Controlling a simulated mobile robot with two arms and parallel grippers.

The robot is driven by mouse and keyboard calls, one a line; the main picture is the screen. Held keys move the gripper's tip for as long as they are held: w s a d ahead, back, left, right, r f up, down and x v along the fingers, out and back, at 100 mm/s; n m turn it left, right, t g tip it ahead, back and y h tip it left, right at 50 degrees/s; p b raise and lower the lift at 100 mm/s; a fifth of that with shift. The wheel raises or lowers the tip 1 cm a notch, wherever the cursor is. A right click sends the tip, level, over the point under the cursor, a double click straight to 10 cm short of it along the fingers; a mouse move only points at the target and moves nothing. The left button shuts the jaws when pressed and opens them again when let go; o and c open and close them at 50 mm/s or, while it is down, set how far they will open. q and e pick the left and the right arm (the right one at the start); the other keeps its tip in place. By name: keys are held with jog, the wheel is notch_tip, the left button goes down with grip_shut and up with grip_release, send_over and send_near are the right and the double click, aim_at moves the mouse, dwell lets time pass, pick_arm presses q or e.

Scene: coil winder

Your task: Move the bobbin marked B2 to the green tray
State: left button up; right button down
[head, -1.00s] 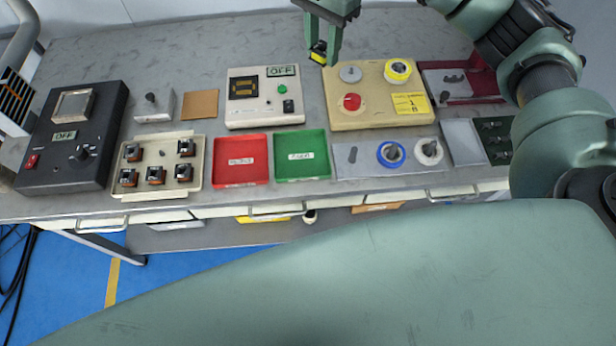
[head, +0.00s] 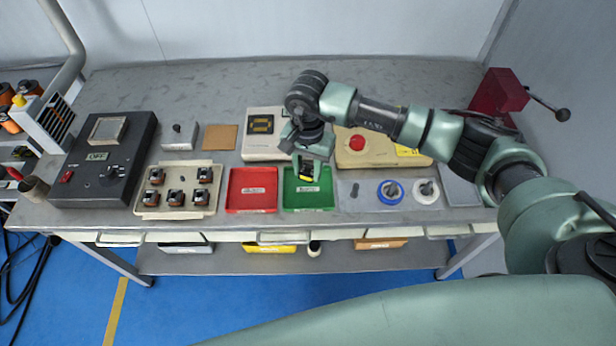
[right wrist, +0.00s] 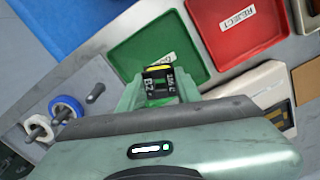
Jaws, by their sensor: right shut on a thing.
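The bobbin marked B2 (right wrist: 159,80) is black with a yellow end, and its "B2" label shows in the right wrist view. My right gripper (head: 308,172) is shut on it and holds it over the green tray (head: 322,202). In the head view the bobbin (head: 306,176) shows between the fingers; I cannot tell whether it touches the tray floor. The green tray also shows in the right wrist view (right wrist: 130,50), with no other object visible in it. My left gripper is not in view.
A red reject tray (head: 252,204) is left of the green one. A holder with blue (head: 390,191) and white (head: 426,190) spools is right of it. Behind are a cream meter box (head: 262,125) and a beige machine with a red button (head: 356,143). A tray of several small parts (head: 178,212) is further left.

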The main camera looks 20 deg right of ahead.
aim_at(308, 190)
jog(key=shift+f, duration=0.8)
notch_tip(308, 190, down, 3)
jog(key=shift+f+p, duration=0.2)
jog(key=shift+p, duration=0.4)
jog(key=shift+f, duration=0.35)
jog(key=shift+f, duration=0.15)
jog(key=c, duration=1)
grip_release()
